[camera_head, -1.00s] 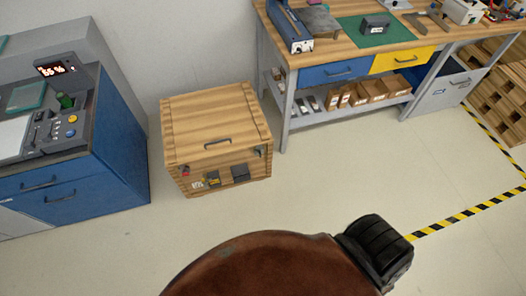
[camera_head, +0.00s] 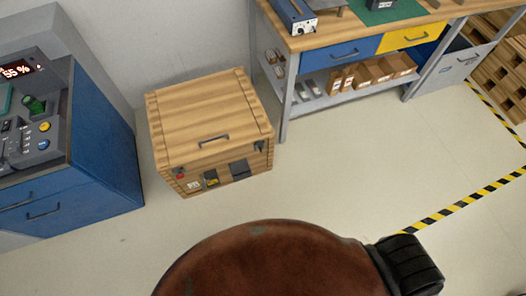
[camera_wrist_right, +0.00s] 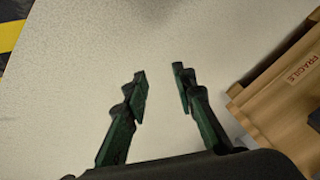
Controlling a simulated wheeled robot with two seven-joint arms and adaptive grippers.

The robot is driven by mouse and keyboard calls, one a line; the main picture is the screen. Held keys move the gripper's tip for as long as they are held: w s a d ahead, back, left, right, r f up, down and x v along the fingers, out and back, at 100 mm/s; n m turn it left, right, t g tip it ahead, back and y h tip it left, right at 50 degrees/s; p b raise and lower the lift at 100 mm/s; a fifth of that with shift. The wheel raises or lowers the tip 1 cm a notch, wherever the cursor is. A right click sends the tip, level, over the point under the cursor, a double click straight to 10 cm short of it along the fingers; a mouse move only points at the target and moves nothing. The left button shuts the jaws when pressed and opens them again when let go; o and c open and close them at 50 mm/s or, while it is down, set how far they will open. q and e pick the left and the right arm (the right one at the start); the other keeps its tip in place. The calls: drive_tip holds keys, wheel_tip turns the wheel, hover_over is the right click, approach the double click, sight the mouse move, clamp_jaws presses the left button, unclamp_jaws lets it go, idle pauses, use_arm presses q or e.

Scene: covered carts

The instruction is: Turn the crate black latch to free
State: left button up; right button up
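The wooden crate (camera_head: 205,119) stands shut on the floor, left of the middle in the head view. A small dark latch (camera_head: 260,146) sits at the upper right of its front face; its exact turn is too small to tell. A red latch (camera_head: 180,172) is at the front's left end. In the right wrist view part of the crate (camera_wrist_right: 284,92) shows at the right edge with a FRAGILE label. My right gripper (camera_wrist_right: 159,72) is open and empty over bare floor, to the left of the crate and apart from it. My left gripper is not in view.
A blue control cabinet (camera_head: 100,160) stands close to the crate's left. A workbench (camera_head: 355,42) with drawers and a shelf of boxes stands behind right. Yellow-black floor tape (camera_head: 460,206) runs at the right. The floor before and right of the crate is clear.

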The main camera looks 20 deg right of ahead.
drive_tip(key=w+a+m+t+b, duration=0.2)
drive_tip(key=w+m+b, duration=0.1)
drive_tip(key=w, duration=0.5)
drive_tip(key=w+a+m+t+b, duration=0.1)
drive_tip(key=w+m+t+b, duration=0.1)
drive_tip(key=w+m, duration=0.35)
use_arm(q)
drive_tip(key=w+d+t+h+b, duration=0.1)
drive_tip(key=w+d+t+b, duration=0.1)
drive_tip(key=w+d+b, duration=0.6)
use_arm(e)
drive_tip(key=m+t+b, duration=0.8)
drive_tip(key=m+t, duration=0.1)
drive_tip(key=m, duration=1.2)
approach(261, 149)
drive_tip(key=w+f, duration=0.1)
drive_tip(key=f, duration=0.1)
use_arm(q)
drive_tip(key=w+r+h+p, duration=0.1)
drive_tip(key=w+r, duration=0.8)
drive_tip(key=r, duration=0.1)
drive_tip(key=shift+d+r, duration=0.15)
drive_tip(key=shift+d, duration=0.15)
use_arm(e)
drive_tip(key=w, duration=0.7)
drive_tip(key=shift+w+r, duration=0.3)
drive_tip(key=shift+w, duration=0.05)
